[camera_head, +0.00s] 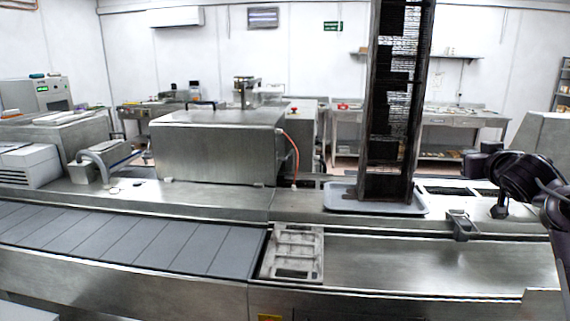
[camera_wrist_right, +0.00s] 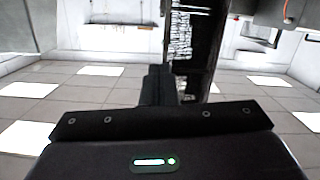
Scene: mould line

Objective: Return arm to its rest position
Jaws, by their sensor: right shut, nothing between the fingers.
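My right arm (camera_head: 530,178) comes in at the right edge of the head view, dark and bent, above the right end of the steel line. My right gripper (camera_wrist_right: 159,82) shows in the wrist view with its two dark fingers together and nothing between them. It is clear of any surface in that view. Its fingertips are hard to pick out in the head view. My left arm and gripper are not in view.
A tall dark rack (camera_head: 393,100) stands on a grey tray (camera_head: 345,200), left of my right arm. A metal mould (camera_head: 294,252) lies at the end of the grey slatted conveyor (camera_head: 130,238). A steel housing (camera_head: 215,148) stands behind. The steel surface (camera_head: 430,265) at front right is clear.

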